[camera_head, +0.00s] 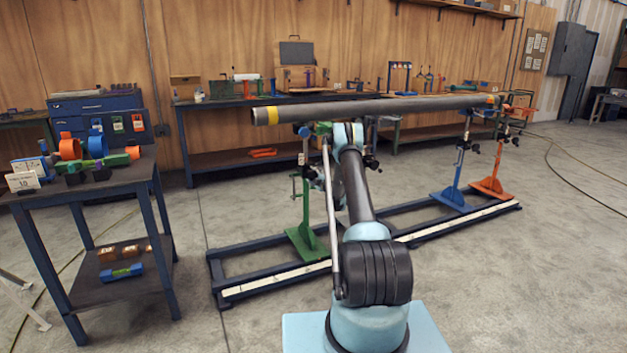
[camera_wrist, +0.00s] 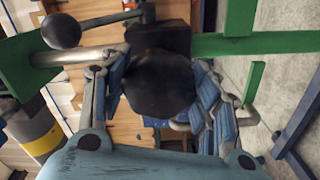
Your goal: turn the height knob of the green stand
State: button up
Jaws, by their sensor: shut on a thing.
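The green stand (camera_head: 305,230) stands on the floor rail under the near part of the long grey pipe (camera_head: 380,108). In the wrist view, its green bars (camera_wrist: 265,42) cross at the upper right. A black round knob (camera_wrist: 158,82) sits in the middle of the wrist view, between the blue pads of my gripper (camera_wrist: 165,95). My gripper is shut on this knob, with a finger on each side. In the head view my arm covers most of the gripper and the knob.
A second black ball on a metal rod (camera_wrist: 61,31) is close at the upper left. The pipe's yellow-banded end (camera_wrist: 42,137) is at the left. A blue stand (camera_head: 455,190) and an orange stand (camera_head: 491,182) hold the pipe farther right. A tool cart (camera_head: 150,172) stands left.

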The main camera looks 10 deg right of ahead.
jog(key=n, duration=0.6)
jog(key=shift+s+a, duration=0.1)
jog(key=shift+a, duration=0.1)
jog(key=shift+f, duration=0.1)
dwell(0.4)
jog(key=o, duration=1.1)
jog(key=shift+d, duration=0.1)
jog(key=v, duration=1.2)
